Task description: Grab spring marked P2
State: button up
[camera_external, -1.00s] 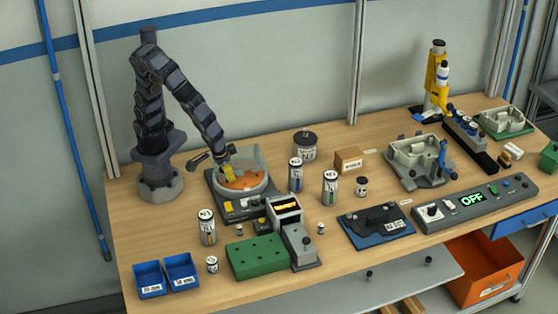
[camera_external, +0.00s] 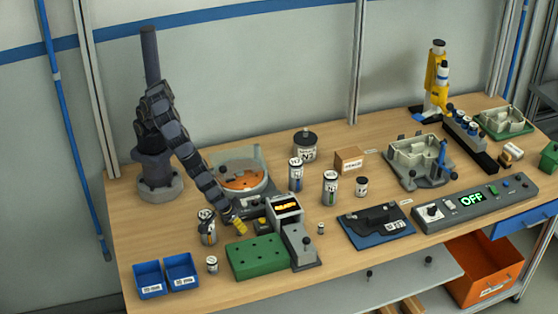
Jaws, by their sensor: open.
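I cannot make out which thing is the spring marked P2; the labels are too small to read. My gripper (camera_external: 224,217) is low over the front left of the bench, with a yellow part at its end. It is open, and no held object shows. A labelled grey canister (camera_external: 208,234) stands just left of the gripper, its top partly hidden by a dark gripper part. Two more tall labelled canisters, the left one (camera_external: 296,176) and the right one (camera_external: 330,189), stand upright mid-bench. A small labelled cylinder (camera_external: 212,265) stands in front.
A round orange tray (camera_external: 243,182) is behind the gripper. Blue bins (camera_external: 150,281) sit at the front left. A dark lidded jar (camera_external: 305,148) stands further back.

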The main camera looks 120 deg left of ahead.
jog(key=shift+x, duration=0.8)
grip_shut()
